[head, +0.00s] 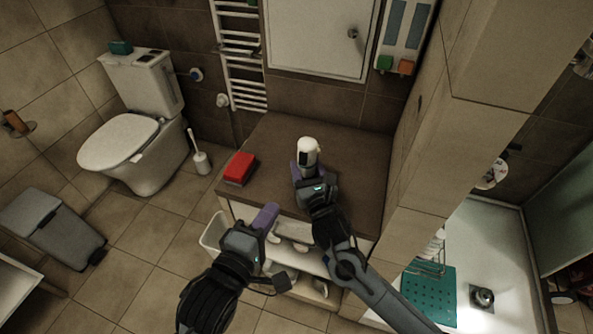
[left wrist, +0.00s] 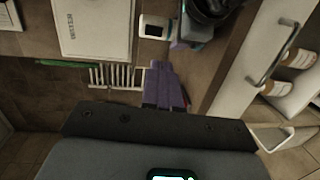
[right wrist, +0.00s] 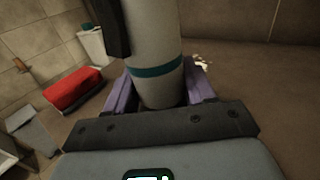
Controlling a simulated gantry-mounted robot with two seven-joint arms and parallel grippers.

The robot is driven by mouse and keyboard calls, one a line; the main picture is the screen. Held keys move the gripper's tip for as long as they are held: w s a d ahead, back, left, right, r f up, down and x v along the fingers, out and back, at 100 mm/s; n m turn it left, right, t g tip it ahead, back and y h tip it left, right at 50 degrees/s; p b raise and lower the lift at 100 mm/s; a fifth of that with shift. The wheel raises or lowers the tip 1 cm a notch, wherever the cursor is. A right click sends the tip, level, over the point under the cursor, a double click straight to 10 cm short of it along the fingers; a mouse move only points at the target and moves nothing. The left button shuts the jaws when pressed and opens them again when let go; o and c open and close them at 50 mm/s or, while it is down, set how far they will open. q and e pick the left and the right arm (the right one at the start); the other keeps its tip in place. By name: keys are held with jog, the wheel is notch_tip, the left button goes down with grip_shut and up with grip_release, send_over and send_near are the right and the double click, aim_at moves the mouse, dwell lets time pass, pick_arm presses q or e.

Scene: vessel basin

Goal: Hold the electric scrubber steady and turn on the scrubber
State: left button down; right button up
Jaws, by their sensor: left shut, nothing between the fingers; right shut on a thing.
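The electric scrubber (head: 309,148) is white with a dark part on its side and stands on the brown counter, held in my right gripper (head: 309,170). In the right wrist view its pale body (right wrist: 155,55) has a teal band and stands between the purple fingers, which are shut on it. A black part (right wrist: 113,26) shows on its left side there. My left gripper (head: 267,215) is shut and empty, in front of the counter's front edge and apart from the scrubber. In the left wrist view its purple fingers (left wrist: 160,84) are together. The scrubber's switch cannot be made out.
A red block (head: 240,168) lies on the brown counter (head: 275,138), left of the scrubber. Below the counter front is an open white drawer or shelf (head: 213,232) with items inside. A tiled wall (head: 410,150) closes the right side. The counter's back left is clear.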

aim_at(302, 164)
pick_arm(q)
jog(key=shift+w, duration=0.1)
jog(key=x, duration=1.4)
jog(key=shift+w, duration=0.2)
jog(key=shift+s+f, duration=0.1)
jog(key=f+v, duration=0.3)
jog(key=v, duration=1)
jog(key=shift+s, duration=0.45)
jog(key=shift+a+f, duration=0.1)
jog(key=shift+f, duration=0.05)
pick_arm(e)
jog(key=o, duration=1.3)
